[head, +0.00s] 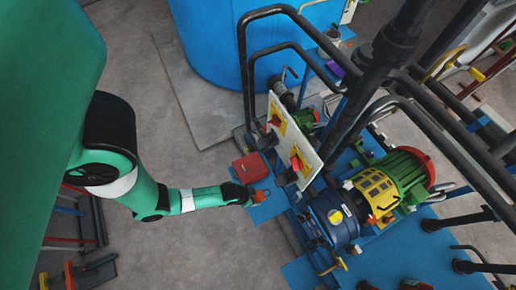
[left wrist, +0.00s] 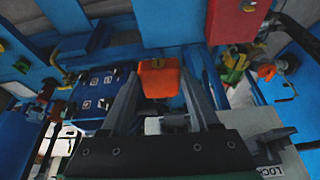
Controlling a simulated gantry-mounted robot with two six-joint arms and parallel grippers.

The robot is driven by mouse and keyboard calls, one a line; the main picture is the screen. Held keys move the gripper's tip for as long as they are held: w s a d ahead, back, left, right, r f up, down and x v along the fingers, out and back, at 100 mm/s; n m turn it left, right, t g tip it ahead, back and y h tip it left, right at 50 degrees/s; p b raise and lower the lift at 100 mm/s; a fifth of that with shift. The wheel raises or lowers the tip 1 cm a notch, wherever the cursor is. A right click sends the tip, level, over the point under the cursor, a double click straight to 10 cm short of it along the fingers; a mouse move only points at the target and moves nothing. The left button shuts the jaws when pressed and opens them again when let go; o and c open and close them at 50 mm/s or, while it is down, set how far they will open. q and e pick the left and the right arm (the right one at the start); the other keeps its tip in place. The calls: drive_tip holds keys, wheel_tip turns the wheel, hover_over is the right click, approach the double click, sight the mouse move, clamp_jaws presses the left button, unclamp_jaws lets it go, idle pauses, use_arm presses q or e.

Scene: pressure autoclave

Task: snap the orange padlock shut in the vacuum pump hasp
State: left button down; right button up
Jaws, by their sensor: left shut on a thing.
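The orange padlock (left wrist: 159,80) sits between the two grey fingers of my left gripper (left wrist: 158,92) in the left wrist view. The gripper is shut on its body, and a small brass-coloured spot shows on its top. Its shackle cannot be made out. In the head view my left gripper (head: 258,196) holds the small orange padlock (head: 260,196) beside the white switch panel, just below a red box (head: 250,167). I cannot pick out the vacuum pump hasp for certain in either view. My right gripper is not in view.
The white panel (head: 284,131) carries red switches on yellow plates. A blue tank (head: 215,45) stands behind. Bare floor (head: 200,245) lies below my left arm.

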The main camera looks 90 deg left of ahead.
sight(280, 182)
use_arm(q)
drive_tip(key=r, duration=0.1)
drive_tip(key=a+r, duration=0.1)
drive_tip(key=p, duration=0.1)
drive_tip(key=shift+w+a+r+n, duration=0.15)
drive_tip(key=shift+w+r+n, duration=0.15)
drive_tip(key=shift+r, duration=0.1)
drive_tip(key=shift+s+f, duration=0.1)
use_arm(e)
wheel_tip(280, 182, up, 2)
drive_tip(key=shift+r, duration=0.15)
use_arm(q)
drive_tip(key=shift+w+a+b, duration=0.2)
drive_tip(key=shift+w+a, duration=0.15)
drive_tip(key=shift+w, duration=0.4)
drive_tip(key=shift+w+a+b, duration=0.25)
drive_tip(key=shift+w+a, duration=0.05)
drive_tip(key=shift+w, duration=0.4)
drive_tip(key=shift+w+a+b, duration=0.2)
drive_tip(key=shift+w+a, duration=0.15)
drive_tip(key=shift+w, duration=0.4)
drive_tip(key=shift+w+a, duration=0.15)
drive_tip(key=shift+w, duration=0.3)
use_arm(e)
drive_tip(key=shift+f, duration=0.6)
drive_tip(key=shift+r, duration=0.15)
